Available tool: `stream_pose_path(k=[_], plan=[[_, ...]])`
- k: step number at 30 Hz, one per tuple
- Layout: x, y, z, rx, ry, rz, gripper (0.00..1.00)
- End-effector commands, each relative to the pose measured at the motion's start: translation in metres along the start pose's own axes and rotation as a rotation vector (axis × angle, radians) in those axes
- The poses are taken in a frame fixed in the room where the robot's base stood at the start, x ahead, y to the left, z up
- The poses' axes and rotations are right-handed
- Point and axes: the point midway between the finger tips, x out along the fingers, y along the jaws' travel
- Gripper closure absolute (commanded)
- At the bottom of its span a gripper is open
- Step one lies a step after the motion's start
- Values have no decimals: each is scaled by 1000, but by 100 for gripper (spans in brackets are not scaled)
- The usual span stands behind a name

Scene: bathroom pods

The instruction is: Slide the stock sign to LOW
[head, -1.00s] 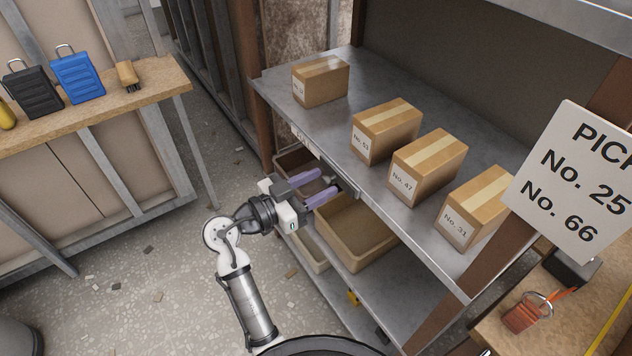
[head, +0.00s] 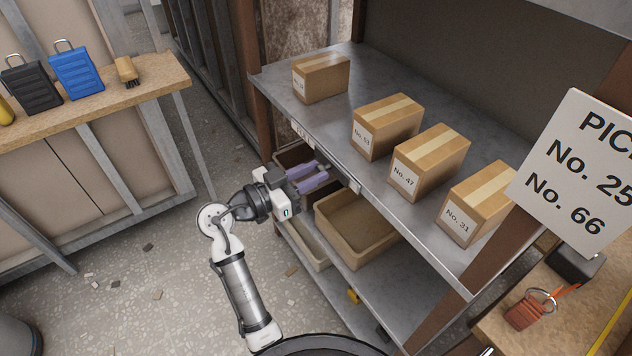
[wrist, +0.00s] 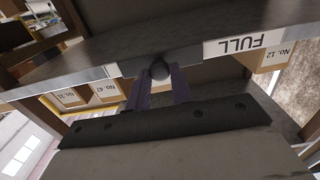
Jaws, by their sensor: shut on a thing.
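The stock sign is a strip on the front edge of the grey shelf. A white label reading FULL (head: 302,134) shows on it, and upside down in the wrist view (wrist: 241,46). A dark sliding plate (wrist: 190,61) with a round dark knob (wrist: 160,70) sits beside FULL; part of the plate shows in the head view (head: 346,181). No LOW lettering is visible. My gripper (head: 324,170) has its two purple fingers shut on the knob, which shows between the fingertips in the wrist view (wrist: 159,78).
Several cardboard boxes stand on the shelf, including No. 47 (head: 428,163) and No. 31 (head: 475,205). Tan bins (head: 355,232) sit below, close to my gripper. A PICK sign (head: 575,175) is at right. The floor to the left (head: 130,240) is mostly clear.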

Motion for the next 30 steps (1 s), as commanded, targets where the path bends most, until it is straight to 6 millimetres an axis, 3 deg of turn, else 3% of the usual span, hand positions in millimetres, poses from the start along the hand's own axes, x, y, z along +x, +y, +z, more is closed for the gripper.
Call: stream_pose_path(k=[15,21,30], plan=[[-1,-98,4,0,-1,-3,100],[-1,-112,1,-2,0,-4,100],[-1,-114,-1,-1,1,-10,100]])
